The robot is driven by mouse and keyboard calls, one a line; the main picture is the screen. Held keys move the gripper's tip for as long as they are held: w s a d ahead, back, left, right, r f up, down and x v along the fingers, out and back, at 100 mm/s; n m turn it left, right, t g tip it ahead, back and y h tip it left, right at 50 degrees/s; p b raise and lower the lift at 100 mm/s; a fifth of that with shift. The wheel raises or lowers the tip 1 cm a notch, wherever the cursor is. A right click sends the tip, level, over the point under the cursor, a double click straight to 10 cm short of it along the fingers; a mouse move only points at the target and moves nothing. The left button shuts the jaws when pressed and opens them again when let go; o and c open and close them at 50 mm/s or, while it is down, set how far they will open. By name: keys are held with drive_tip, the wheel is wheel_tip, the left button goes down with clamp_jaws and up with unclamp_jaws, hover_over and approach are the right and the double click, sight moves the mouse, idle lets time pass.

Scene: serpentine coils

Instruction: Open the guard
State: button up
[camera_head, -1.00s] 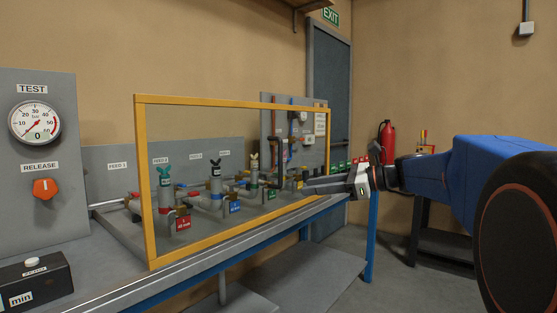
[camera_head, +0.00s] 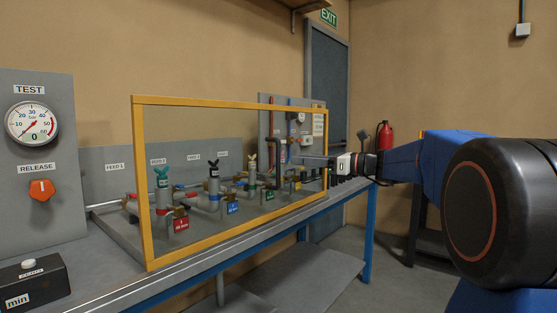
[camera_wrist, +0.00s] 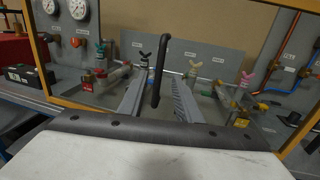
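The guard is a clear panel in a yellow frame (camera_head: 200,101), upright and closed in front of the valve row on the bench. Its black bar handle (camera_wrist: 160,72) stands upright in the wrist view. My gripper (camera_head: 303,160) is at the right end of the guard in the head view. In the wrist view my gripper (camera_wrist: 160,80) is open, with one grey finger on each side of the handle. The handle appears between the fingers with gaps to both; whether it is within their reach in depth is hard to tell.
Valves with coloured tags (camera_head: 181,224) stand behind the guard on the bench. A test panel with a gauge (camera_head: 31,121) and an orange release knob (camera_head: 41,189) is at left, above a black box (camera_head: 32,279). The floor right of the bench looks clear.

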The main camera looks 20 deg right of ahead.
sight(272, 165)
drive_tip(key=x, duration=0.9)
clamp_jaws()
